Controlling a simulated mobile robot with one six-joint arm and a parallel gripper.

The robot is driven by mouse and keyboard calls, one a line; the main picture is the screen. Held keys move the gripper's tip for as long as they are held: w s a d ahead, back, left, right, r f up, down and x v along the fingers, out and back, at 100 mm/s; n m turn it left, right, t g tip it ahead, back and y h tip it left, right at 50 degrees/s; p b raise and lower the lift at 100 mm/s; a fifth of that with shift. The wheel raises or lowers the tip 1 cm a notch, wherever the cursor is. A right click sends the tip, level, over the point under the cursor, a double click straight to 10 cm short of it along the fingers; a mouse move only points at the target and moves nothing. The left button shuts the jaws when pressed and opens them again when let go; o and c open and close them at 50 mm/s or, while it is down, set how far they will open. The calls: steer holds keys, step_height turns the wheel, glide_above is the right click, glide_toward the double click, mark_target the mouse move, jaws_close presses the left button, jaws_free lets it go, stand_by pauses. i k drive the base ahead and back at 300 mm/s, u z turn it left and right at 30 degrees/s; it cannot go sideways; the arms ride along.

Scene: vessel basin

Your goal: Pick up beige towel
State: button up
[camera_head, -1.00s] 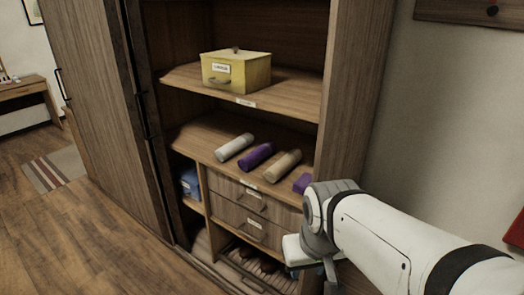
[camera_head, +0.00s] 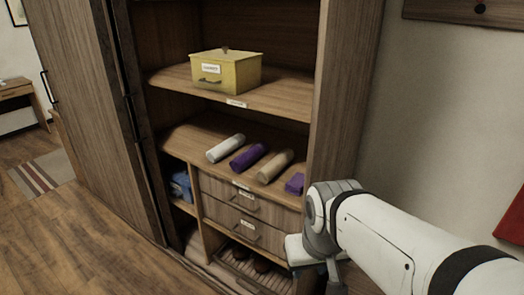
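The beige towel (camera_head: 275,167) is a rolled cylinder lying on the middle shelf of the open wooden cabinet, between a rolled purple towel (camera_head: 249,158) and a small purple object (camera_head: 295,184). A rolled white towel (camera_head: 226,148) lies further left. My white arm reaches in from the lower right, in front of the cabinet's right side. The end of my arm, with my gripper (camera_head: 334,283), points down, lower than the towels and to their right. It is apart from the beige towel. Its fingers are mostly cut off by the bottom edge of the picture.
A yellow box (camera_head: 226,72) stands on the upper shelf (camera_head: 275,103). Below the towels are two drawers (camera_head: 242,211) and a slatted rack (camera_head: 250,266) with dark items. Blue items (camera_head: 181,186) sit in the left compartment. The sliding door (camera_head: 85,130) covers the left side.

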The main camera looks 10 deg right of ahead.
mark_target(273, 168)
steer(key=z, duration=3.35)
steer(key=k, duration=2)
steer(key=u, duration=1.4)
steer(key=i, duration=1.1)
steer(key=u, duration=0.05)
